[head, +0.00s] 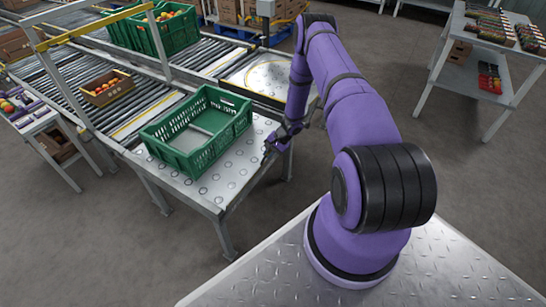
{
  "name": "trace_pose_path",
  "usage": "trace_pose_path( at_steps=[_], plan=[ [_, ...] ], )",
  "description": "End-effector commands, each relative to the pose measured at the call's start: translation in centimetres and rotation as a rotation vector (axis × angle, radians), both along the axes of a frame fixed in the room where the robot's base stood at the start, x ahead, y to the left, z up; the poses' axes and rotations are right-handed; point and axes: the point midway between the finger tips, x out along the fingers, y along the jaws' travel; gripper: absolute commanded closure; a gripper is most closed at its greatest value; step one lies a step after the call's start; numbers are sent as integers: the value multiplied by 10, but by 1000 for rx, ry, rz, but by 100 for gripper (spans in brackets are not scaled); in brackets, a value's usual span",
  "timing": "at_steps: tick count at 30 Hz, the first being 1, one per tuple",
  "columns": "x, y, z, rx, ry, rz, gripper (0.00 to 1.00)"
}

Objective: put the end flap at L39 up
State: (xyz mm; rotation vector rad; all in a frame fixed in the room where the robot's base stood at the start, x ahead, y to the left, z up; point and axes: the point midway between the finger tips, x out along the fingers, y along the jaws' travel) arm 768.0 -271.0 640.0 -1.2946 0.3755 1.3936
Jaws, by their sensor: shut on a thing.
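My gripper (268,155) is low at the right edge of the dotted metal table (232,180), beside the green crate and apart from it. It is small and dark here. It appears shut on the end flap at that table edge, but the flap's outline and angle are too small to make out. No L39 label is readable. The open green crate (183,166) stands upright on the table and looks empty, with a grey patch on its floor. My purple arm reaches over from the right.
A roller conveyor (60,78) runs behind the table, carrying a small carton (107,95) of tomatoes. Another green crate (168,42) of tomatoes stands farther back. A shelf rack (480,65) with punnets is at the right. The floor between rack and table is clear.

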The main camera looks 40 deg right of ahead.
Motion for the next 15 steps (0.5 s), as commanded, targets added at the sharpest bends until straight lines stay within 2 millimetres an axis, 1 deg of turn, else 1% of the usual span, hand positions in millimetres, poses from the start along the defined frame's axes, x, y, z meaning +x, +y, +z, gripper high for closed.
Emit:
trace_pose_path(
  at_steps=[9,15],
  plan=[
    [16,5,2,-1,5,-1,100],
    [23,7,2,-1,5,-1,100]
  ],
)
